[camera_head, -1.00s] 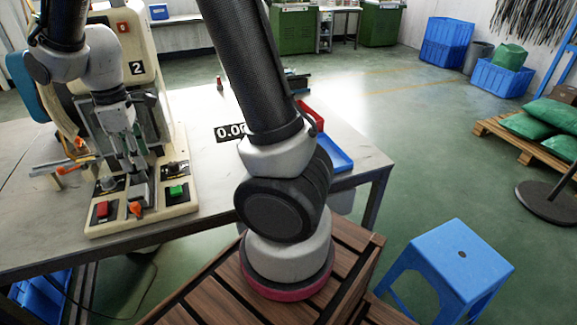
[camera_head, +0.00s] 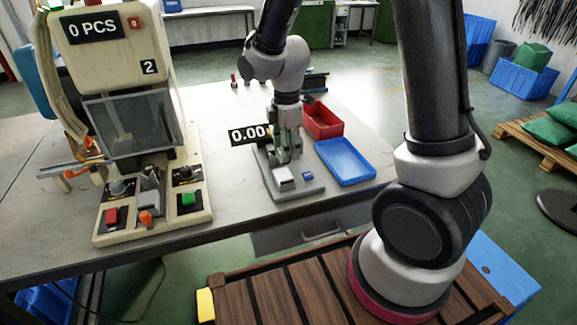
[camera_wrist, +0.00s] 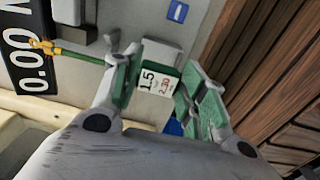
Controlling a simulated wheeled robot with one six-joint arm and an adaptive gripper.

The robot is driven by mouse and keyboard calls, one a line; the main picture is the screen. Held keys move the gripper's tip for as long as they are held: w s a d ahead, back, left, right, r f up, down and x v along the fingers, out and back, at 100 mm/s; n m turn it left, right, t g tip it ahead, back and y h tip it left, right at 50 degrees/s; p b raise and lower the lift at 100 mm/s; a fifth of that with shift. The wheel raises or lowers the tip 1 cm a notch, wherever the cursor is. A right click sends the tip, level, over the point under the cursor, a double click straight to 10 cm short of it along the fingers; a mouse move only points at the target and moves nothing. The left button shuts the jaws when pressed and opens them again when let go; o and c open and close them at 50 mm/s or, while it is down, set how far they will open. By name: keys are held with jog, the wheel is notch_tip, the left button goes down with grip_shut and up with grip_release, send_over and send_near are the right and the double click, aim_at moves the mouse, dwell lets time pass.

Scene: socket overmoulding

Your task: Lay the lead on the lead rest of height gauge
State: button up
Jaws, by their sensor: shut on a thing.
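The lead shows in the wrist view as a thin green cable (camera_wrist: 75,54) with a yellow terminal (camera_wrist: 43,46) at its end, left of my gripper (camera_wrist: 160,88). My gripper is shut on the lead; the part between the fingers is mostly hidden. A white label with printed numbers (camera_wrist: 158,82) shows between the fingers; I cannot tell what it is fixed to. In the head view my gripper (camera_head: 289,155) points down over the grey base of the height gauge (camera_head: 301,190). The gauge's 0.00 display (camera_head: 249,134) stands beside it. The lead rest is not clearly seen.
A red tray (camera_head: 323,117) and a blue tray (camera_head: 347,160) lie close right of the gauge. The cream press machine (camera_head: 120,40), with its buttons, stands left on the table (camera_head: 225,205). Bare tabletop lies between machine and gauge.

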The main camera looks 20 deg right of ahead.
jog(key=shift+f, duration=2.75)
jog(key=shift+f, duration=0.1)
jog(key=o, duration=1)
